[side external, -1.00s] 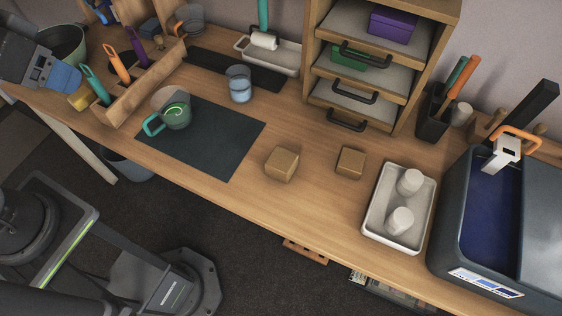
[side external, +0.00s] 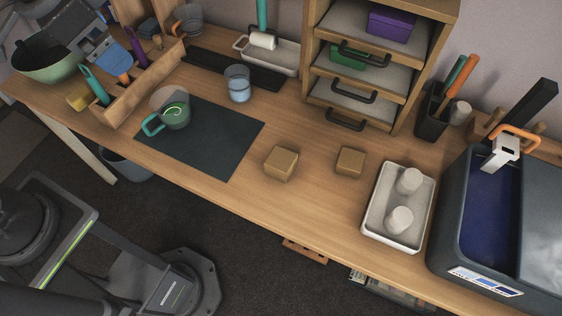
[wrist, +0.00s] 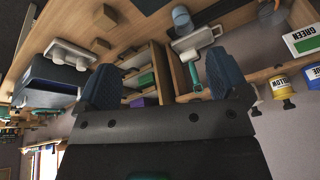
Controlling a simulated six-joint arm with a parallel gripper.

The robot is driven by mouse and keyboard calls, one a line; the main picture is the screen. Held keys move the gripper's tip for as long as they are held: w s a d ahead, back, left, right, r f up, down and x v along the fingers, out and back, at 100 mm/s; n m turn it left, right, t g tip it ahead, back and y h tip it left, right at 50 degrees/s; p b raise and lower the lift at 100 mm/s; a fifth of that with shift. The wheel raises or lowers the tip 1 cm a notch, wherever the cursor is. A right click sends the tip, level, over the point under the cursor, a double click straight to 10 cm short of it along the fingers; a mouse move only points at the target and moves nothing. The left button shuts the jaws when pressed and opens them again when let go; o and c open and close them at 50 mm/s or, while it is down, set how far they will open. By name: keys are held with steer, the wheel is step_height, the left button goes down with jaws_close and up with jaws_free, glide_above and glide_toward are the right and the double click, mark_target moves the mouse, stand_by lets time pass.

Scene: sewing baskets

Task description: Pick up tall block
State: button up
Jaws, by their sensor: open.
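Two brown blocks stand on the wooden desk. The left block (side external: 281,164) looks slightly taller than the right block (side external: 350,161); both are upright and apart. My gripper (side external: 112,57) is at the upper left, above the tool holder and far left of the blocks. In the wrist view its two blue fingers are spread wide, with nothing held between them (wrist: 161,78).
A white tray (side external: 369,228) with two white cylinders is right of the blocks. A dark mat (side external: 225,150) with a green-handled mug (side external: 172,114) lies to their left. A drawer unit (side external: 398,113) stands behind. The wooden tool holder (side external: 145,90) is below my gripper.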

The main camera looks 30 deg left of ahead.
steer(key=w+d+f+m+g, duration=0.2)
steer(key=w+d+f+m, duration=0.25)
steer(key=w+d, duration=0.3)
steer(key=m+g+y, duration=0.2)
steer(key=m, duration=0.7)
glide_toward(281, 159)
steer(key=f, duration=0.4)
steer(key=a+f, duration=0.1)
steer(key=f, duration=0.1)
steer(key=shift+s, duration=0.15)
steer(key=shift+w+a+f, duration=0.1)
steer(key=shift+a+f, duration=0.05)
steer(key=shift+f, duration=1.35)
steer(key=shift+w+a+f, duration=0.1)
steer(key=shift+a+f, duration=0.1)
steer(key=shift+f, duration=1.3)
steer(key=c, duration=1)
